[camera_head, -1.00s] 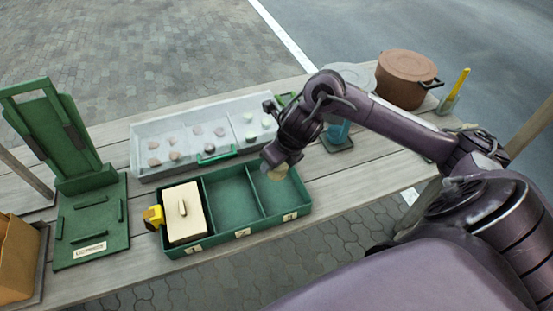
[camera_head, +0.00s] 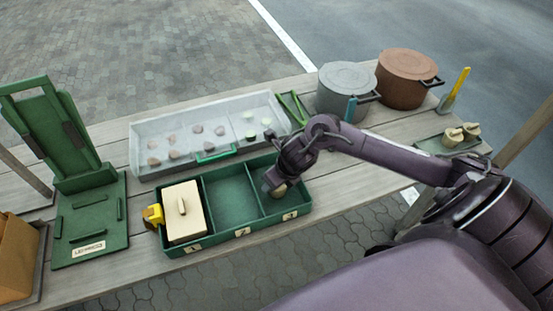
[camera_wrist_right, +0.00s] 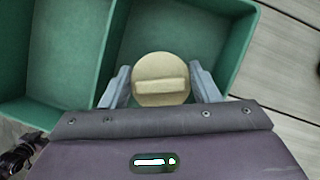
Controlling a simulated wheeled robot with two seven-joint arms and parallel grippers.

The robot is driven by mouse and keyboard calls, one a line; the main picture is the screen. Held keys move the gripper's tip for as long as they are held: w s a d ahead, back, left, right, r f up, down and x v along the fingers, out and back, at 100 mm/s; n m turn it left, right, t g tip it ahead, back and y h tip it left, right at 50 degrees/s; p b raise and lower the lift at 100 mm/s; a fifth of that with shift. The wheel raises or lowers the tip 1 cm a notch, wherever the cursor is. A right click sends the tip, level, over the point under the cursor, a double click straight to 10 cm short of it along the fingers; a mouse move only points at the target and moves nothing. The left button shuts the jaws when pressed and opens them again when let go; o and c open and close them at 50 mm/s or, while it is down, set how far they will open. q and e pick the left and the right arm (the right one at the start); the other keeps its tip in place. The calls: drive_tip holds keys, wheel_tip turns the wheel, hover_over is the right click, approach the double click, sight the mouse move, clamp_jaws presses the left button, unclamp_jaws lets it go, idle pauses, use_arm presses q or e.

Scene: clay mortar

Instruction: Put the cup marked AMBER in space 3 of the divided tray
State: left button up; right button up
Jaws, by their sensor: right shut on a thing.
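The green divided tray (camera_head: 236,232) has three spaces, with small labels on its front wall. Its left space holds a cream block with a handle (camera_head: 183,212); its middle space is empty. My right gripper (camera_head: 278,187) is down at the right-hand space, shut on a round beige cup (camera_head: 279,192). In the right wrist view the cup (camera_wrist_right: 161,80) sits between the two fingers (camera_wrist_right: 162,88), its top with a raised bar facing the camera, inside the green walls. I cannot read any mark on it, nor tell whether it touches the tray floor. My left gripper is not in view.
A clear bin (camera_head: 157,171) with several small pieces stands behind the tray. A green stand (camera_head: 118,215) is at left. A grey pot (camera_head: 345,80) and a brown pot (camera_head: 406,70) stand at the back right, near a small tray (camera_head: 428,146) with beige pieces.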

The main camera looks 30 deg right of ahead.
drive_tip(key=o, duration=1)
drive_tip(key=shift+r, duration=0.25)
drive_tip(key=p+v, duration=0.1)
drive_tip(key=v, duration=1)
drive_tip(key=shift+s+r, duration=0.25)
